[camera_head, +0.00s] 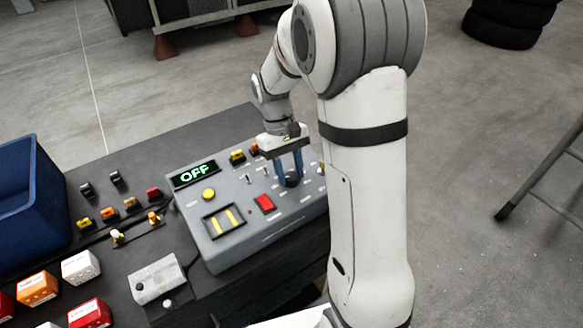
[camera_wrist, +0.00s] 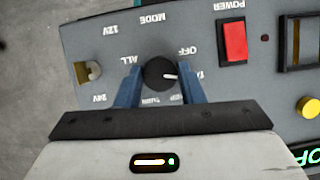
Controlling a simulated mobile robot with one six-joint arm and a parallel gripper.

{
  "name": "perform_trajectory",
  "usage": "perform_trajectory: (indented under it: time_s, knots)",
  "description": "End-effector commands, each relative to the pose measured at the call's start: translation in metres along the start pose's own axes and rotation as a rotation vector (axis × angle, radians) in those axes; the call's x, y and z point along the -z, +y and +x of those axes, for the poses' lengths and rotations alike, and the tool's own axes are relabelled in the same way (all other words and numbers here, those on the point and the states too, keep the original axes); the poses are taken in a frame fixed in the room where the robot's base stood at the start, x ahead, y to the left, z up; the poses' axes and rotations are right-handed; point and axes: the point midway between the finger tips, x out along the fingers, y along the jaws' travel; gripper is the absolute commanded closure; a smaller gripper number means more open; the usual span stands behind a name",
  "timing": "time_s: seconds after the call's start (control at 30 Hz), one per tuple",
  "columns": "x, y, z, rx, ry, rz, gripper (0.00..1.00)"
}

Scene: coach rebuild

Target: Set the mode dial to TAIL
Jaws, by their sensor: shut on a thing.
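The black round mode dial (camera_wrist: 157,74) sits on the grey control box (camera_head: 245,205), below the word MODE in the upside-down wrist view. OFF and ALL are readable around the dial, and another label shows between my fingers. My gripper (camera_wrist: 160,78) is shut on the dial, one blue finger on each side. In the head view my gripper (camera_head: 289,170) reaches down to the dial (camera_head: 292,178). The box's display (camera_head: 194,174) reads OFF in green.
A red POWER switch (camera_wrist: 233,41) and a toggle switch (camera_wrist: 89,71) flank the dial. A yellow button (camera_head: 208,194) is on the box. A blue bin (camera_head: 35,205), loose small switches and coloured blocks (camera_head: 81,266) lie left on the dark bench.

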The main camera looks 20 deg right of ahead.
Motion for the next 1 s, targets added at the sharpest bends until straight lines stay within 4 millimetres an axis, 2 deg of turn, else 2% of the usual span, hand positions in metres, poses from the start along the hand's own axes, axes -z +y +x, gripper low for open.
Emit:
perform_trajectory:
  time_s: [0.47, 0.5, 0.77, 1.0]
  knots:
    - [0.0024, 0.0007, -0.0033, 0.003, 0.013, 0.013, 0.88]
    - [0.0024, 0.0006, -0.0033, 0.003, 0.013, 0.013, 0.63]
    - [0.0013, 0.0, -0.0017, 0.004, 0.006, 0.012, 0.43]
    - [0.0009, -0.0002, -0.0022, 0.004, 0.004, 0.012, 0.43]
